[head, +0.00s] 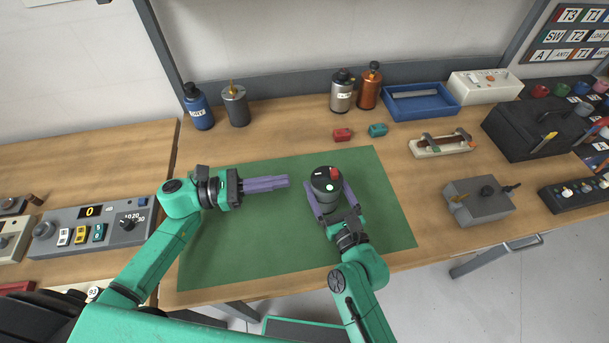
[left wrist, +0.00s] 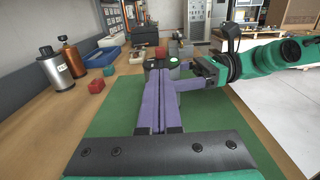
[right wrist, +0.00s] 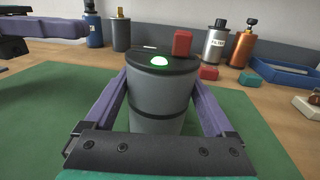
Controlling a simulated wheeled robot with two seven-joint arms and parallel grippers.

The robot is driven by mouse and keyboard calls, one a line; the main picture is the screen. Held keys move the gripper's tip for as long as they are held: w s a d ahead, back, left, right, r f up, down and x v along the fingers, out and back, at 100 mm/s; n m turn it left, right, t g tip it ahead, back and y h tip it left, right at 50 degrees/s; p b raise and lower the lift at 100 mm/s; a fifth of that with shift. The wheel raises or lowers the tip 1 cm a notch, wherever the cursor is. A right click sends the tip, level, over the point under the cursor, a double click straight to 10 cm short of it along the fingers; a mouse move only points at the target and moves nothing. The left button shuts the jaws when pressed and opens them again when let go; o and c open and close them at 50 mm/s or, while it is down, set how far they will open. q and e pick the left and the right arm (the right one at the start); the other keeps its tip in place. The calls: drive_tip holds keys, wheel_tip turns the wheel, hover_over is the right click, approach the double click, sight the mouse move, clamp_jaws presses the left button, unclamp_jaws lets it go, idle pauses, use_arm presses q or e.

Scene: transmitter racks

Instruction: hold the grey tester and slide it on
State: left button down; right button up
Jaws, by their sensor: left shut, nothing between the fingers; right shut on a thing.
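The grey tester is a grey cylinder (right wrist: 158,103) with a black top, a lit green button and a red switch. In the head view the tester (head: 325,183) stands upright on the green mat (head: 250,240). My right gripper (head: 323,200) is shut on it, with one purple finger on each side in the right wrist view. My left gripper (head: 287,182) is shut and empty, its fingers together and pointing right towards the tester, with a gap between in the head view. In the left wrist view the tester (left wrist: 155,65) is partly hidden behind the left fingers.
A red block (head: 342,134) and a teal block (head: 377,130) lie behind the mat. Bottles (head: 342,92) stand along the back, beside a blue tray (head: 420,112). A grey box (head: 478,203) sits right of the mat. The mat's left front is clear.

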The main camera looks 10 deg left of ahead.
use_arm(q)
drive_tip(key=v, duration=0.4)
drive_tip(key=shift+s+a, duration=0.1)
drive_tip(key=shift+a, duration=0.05)
use_arm(e)
drive_tip(key=shift+d, duration=0.1)
drive_tip(key=o, duration=1.4)
drive_tip(key=shift+o, duration=0.2)
